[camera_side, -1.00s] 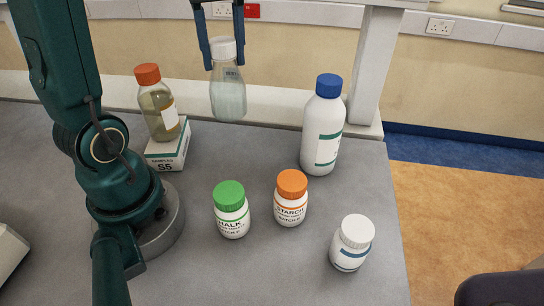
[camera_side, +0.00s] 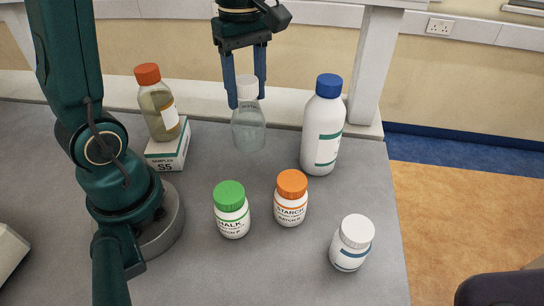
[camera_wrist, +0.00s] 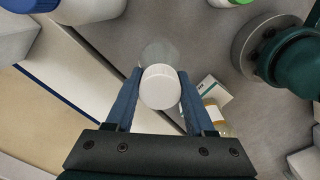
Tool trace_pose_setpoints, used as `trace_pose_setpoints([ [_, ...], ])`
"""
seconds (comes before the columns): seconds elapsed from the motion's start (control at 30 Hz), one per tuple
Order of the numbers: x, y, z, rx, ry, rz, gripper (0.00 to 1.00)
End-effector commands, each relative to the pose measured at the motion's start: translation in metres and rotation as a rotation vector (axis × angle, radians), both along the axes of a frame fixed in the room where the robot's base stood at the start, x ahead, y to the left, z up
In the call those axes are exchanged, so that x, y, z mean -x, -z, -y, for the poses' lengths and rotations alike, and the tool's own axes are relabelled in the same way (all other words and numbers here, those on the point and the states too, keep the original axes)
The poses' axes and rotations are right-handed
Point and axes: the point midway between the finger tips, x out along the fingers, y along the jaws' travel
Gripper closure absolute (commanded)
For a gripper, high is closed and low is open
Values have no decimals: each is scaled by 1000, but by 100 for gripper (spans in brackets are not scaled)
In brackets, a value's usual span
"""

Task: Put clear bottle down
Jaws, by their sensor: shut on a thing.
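The clear bottle (camera_side: 248,128) has a white cap and hangs upright in my gripper (camera_side: 246,100), which is shut on it at the cap. In the side view the bottle is between the amber bottle on the box and the tall white bottle. I cannot tell for sure whether its base touches the grey bench (camera_side: 270,260). In the wrist view the white cap (camera_wrist: 160,87) sits between the blue fingers (camera_wrist: 158,92), and the clear body (camera_wrist: 157,52) shows faintly beyond it.
A tall white bottle with a blue cap (camera_side: 322,130) stands to the right. An orange-capped amber bottle (camera_side: 157,108) stands on a small box (camera_side: 168,150) to the left. Nearer are a green-capped jar (camera_side: 231,212), an orange-capped jar (camera_side: 291,200) and a white-capped jar (camera_side: 352,243).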

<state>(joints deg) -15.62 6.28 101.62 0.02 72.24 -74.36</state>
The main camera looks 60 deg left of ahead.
Motion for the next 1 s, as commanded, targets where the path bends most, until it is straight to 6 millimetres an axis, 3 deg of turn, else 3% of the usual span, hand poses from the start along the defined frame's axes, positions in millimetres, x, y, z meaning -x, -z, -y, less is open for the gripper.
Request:
trace_pose_setpoints([
  [0.13,-9,9,13,0,2,1,100],
  [0.27,-10,16,15,0,-1,-1,100],
  [0.5,-10,47,15,0,-2,-1,100],
  [0.93,-11,53,15,0,-1,2,100],
  [0.97,-10,54,15,-1,-1,2,39],
  [1.0,-11,53,15,-1,-1,2,23],
])
